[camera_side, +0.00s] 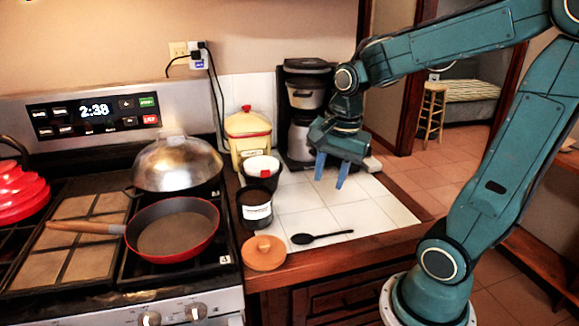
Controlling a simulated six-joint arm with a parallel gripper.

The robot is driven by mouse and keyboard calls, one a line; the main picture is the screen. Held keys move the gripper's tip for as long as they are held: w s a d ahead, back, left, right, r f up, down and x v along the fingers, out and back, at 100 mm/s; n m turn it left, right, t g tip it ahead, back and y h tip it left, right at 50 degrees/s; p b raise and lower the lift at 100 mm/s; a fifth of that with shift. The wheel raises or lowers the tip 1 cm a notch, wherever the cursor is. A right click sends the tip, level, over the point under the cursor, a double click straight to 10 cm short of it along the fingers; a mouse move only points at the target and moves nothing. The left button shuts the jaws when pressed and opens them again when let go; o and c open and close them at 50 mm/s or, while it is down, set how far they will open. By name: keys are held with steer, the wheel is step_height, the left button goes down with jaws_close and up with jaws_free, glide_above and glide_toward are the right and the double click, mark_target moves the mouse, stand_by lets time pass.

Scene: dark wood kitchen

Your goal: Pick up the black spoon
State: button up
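The black spoon (321,237) lies flat on the white tiled counter (377,212) near its front edge. Its bowl points left and its handle points right. My gripper (331,182) hangs above the tiles, higher in the picture than the spoon and apart from it. Its two blue fingers point down and are spread, with nothing between them.
A round orange-brown lid (264,253) lies left of the spoon. Black containers (255,208), a yellow canister (248,137) and a coffee maker (303,110) stand behind. A red pan (173,230) sits on the stove. The tiles right of the spoon are clear.

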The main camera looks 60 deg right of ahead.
steer(key=w+d+f+m+g, duration=0.1)
steer(key=d+f+m+g, duration=0.1)
steer(key=d+f+m, duration=0.3)
steer(key=shift+w+d+m+y, duration=0.25)
steer(key=shift+d+m, duration=0.2)
steer(key=shift+m, duration=1.85)
steer(key=shift+f, duration=0.1)
glide_above(329, 234)
steer(key=shift+f, duration=4.15)
steer(key=shift+f, duration=0.1)
steer(key=shift+f, duration=2.5)
jaws_close()
